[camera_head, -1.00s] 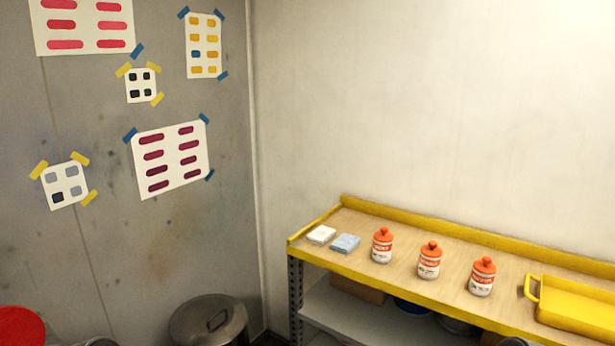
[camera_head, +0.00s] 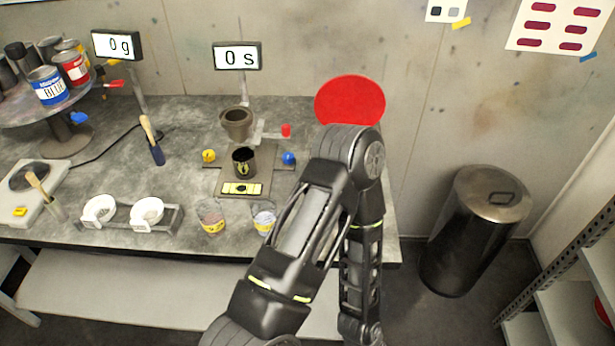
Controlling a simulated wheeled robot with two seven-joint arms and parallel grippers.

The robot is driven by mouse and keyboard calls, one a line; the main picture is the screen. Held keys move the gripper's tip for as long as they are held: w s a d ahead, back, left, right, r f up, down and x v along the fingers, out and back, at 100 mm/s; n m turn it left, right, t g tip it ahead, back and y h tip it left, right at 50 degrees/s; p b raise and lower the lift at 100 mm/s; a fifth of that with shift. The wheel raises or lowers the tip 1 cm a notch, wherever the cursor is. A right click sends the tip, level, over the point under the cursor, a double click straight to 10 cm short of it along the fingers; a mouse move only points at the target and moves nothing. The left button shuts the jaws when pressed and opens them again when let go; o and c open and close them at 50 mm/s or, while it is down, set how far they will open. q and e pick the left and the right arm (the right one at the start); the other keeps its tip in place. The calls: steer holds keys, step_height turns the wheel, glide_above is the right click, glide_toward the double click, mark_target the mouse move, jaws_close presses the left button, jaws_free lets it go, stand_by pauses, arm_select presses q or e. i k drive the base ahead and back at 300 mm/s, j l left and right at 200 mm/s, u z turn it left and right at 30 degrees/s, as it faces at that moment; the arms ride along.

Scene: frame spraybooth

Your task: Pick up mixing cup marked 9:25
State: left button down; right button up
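Two clear mixing cups with yellow labels stand near the front edge of the grey workbench (camera_head: 185,262). One is the left cup (camera_head: 211,218). The other is the right cup (camera_head: 263,219), close beside my arm. The label markings are too small to read, so I cannot tell which cup says 9:25. One of my arms crosses the right part of the bench, folds at the top and hangs down past the front edge. Its gripper is out of the picture, and so is the other gripper.
A rack with two white bowls (camera_head: 148,212) stands left of the cups. Behind them is a stand with a dark cup (camera_head: 244,163) and a grey funnel cup (camera_head: 237,123). A red disc (camera_head: 350,100) stands behind my arm. A metal bin (camera_head: 474,232) is at right.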

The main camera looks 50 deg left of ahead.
mark_target(209, 209)
steer(key=u, duration=1.3)
